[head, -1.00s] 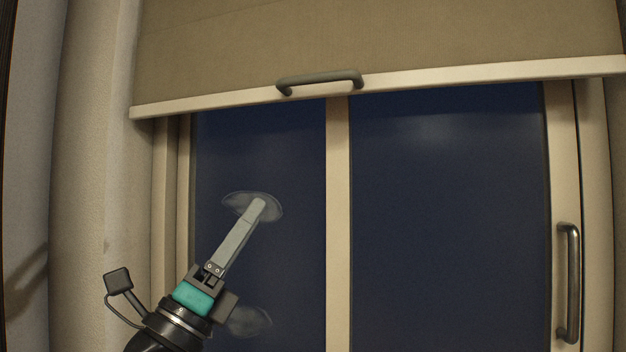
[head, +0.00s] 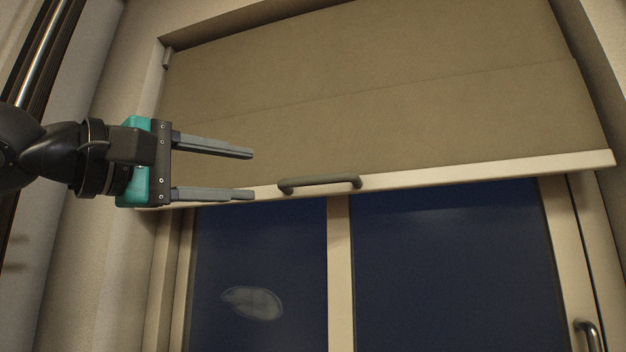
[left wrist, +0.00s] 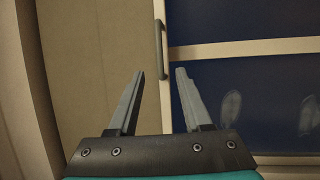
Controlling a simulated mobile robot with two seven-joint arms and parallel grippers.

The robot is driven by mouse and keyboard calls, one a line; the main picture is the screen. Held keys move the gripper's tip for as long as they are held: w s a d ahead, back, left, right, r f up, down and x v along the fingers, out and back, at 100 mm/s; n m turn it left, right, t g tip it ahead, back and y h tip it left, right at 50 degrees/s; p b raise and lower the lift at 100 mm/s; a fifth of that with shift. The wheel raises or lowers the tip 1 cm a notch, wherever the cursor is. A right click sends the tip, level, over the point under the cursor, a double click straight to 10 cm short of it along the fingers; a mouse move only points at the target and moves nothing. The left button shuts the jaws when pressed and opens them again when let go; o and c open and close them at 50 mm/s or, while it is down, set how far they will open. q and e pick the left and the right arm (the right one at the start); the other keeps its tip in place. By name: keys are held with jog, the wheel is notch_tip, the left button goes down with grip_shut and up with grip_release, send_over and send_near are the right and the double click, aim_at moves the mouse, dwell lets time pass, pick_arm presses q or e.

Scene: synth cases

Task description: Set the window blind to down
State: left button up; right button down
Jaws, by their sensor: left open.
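The window blind (head: 400,90) is a beige fabric sheet over the upper part of the window, with a pale bottom rail (head: 480,171). A grey bar handle (head: 320,183) sits on that rail. My left gripper (head: 253,174) is open and empty, to the left of the handle, its two fingers pointing right towards it. In the left wrist view the handle (left wrist: 160,48) lies beyond the open fingertips (left wrist: 160,72), apart from them. The blind (left wrist: 95,60) fills the left of that view. My right gripper is not in view.
Dark window glass (head: 440,260) and a pale upright frame bar (head: 340,270) show below the blind. A metal window handle (head: 587,335) is at the lower right. The wall recess (head: 110,120) borders the window on the left, close to my left arm.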

aim_at(309, 181)
pick_arm(q)
jog(key=p+x, duration=0.4)
jog(key=x, duration=0.9)
jog(key=shift+w+r, duration=0.25)
jog(key=shift+w, duration=0.15)
jog(key=shift+w+d+p, duration=0.4)
jog(key=shift+w+d, duration=0.1)
jog(key=shift+w, duration=0.05)
jog(key=shift+c, duration=0.2)
grip_shut()
